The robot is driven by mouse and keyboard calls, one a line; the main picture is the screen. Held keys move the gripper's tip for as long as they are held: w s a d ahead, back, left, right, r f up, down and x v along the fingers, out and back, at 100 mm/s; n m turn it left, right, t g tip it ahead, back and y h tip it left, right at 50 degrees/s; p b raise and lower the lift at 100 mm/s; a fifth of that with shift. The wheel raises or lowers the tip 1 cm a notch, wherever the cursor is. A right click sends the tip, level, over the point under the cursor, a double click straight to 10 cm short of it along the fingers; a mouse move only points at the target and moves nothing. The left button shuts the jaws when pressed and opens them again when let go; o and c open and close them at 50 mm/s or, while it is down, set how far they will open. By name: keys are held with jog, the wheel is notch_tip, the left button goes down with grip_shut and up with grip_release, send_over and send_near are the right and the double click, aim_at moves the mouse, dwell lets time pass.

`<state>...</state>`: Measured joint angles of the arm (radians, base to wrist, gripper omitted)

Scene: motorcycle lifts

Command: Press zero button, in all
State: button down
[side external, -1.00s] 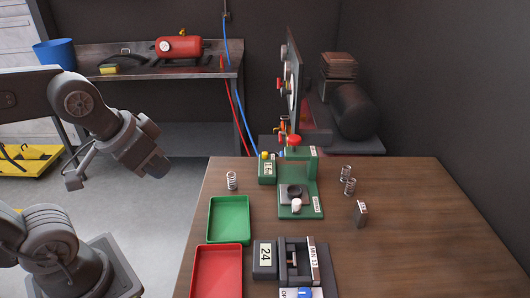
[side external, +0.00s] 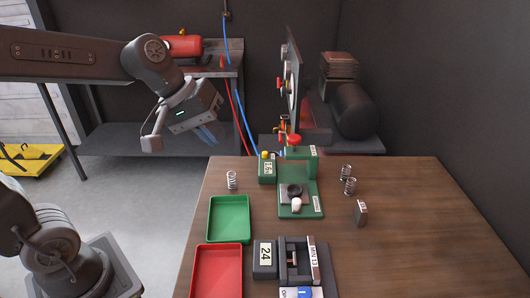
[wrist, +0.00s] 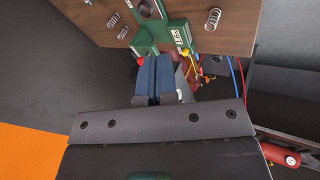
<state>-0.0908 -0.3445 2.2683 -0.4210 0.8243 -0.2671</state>
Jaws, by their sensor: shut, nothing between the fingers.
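A green tester (side external: 300,200) stands upright on the wooden table, with a red knob (side external: 294,139) on top. Beside its left is a small green display box (side external: 268,170) with a yellow button (side external: 265,154) on top. Which control is marked zero cannot be read. In the wrist view the display box (wrist: 178,36) is beyond the fingertips, and a yellow part (wrist: 187,53) shows beside it. My gripper (side external: 210,134) is shut and empty, in the air left of the display box and apart from it. Its blue fingers (wrist: 157,62) are together in the wrist view.
A green tray (side external: 229,219), a red tray (side external: 218,271) and a grey fixture with a display reading 24 (side external: 265,258) are nearer. Several springs (side external: 232,180) stand around the tester. An upright panel (side external: 292,80) and blue and red hoses (side external: 237,105) are behind.

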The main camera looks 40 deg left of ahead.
jog(key=w+a+f+n+h, duration=0.1)
jog(key=w+a+n+h, duration=0.1)
jog(key=w+n, duration=0.6)
jog(key=n+t, duration=0.2)
jog(key=n, duration=0.3)
send_over(264, 153)
notch_tip(264, 153, down, 4)
jog(key=shift+r+h, duration=0.25)
jog(key=shift+h, duration=0.15)
jog(key=shift+f, duration=0.1)
jog(key=shift+d+f, duration=0.1)
jog(key=shift+f, duration=4.2)
jog(key=shift+f, duration=0.15)
jog(key=shift+f, duration=0.25)
jog(key=shift+f, duration=0.55)
jog(key=shift+r, duration=0.95)
